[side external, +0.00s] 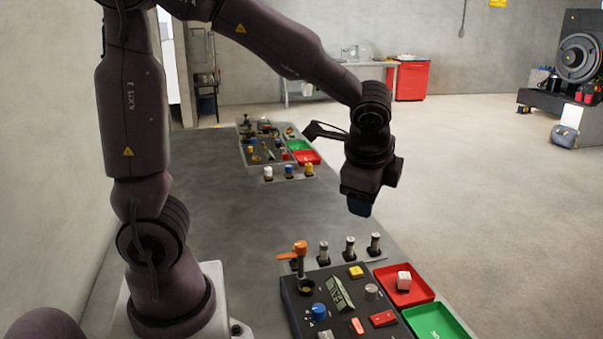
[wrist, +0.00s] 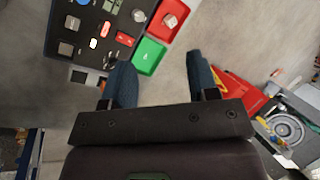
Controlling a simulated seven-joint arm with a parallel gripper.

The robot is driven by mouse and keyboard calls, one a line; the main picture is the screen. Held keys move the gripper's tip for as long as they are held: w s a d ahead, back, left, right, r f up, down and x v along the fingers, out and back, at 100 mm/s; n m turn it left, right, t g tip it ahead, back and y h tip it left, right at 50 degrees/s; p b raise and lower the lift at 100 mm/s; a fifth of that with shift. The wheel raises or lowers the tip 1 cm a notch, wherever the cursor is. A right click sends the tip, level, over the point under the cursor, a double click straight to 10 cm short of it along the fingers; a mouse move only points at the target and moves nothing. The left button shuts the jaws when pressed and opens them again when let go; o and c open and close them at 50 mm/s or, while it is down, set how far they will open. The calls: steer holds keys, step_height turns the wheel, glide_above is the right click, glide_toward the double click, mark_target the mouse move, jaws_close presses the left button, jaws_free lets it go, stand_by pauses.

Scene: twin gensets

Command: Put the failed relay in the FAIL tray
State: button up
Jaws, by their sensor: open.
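A white block (side external: 404,280), which looks like the relay, sits in the red tray (side external: 388,293) of the near panel. The red tray, which I take for the FAIL tray, also shows in the wrist view (wrist: 157,31) with the pale block (wrist: 169,20) inside. A green tray (side external: 440,323) with pale lettering adjoins it and holds nothing that I can see. My gripper (side external: 357,207) hangs above the bench, clear of the near panel and its trays. In the wrist view its two fingers (wrist: 160,62) are apart with nothing held between them.
The near control panel (side external: 322,318) carries an orange-handled lever (side external: 300,250), a blue knob (side external: 319,311) and several buttons. Several capped cylinders (side external: 349,246) stand along its back edge. A second panel (side external: 262,150) with trays lies farther back. The bench between the panels (side external: 225,215) is clear.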

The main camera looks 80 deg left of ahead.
steer(key=s+d+r+n+t+h, duration=0.3)
steer(key=s+r+n, duration=0.3)
steer(key=s, duration=0.6)
steer(key=n+h, duration=0.1)
steer(key=n, duration=0.1)
steer(key=shift+d+n, duration=0.35)
steer(key=shift+n, duration=0.05)
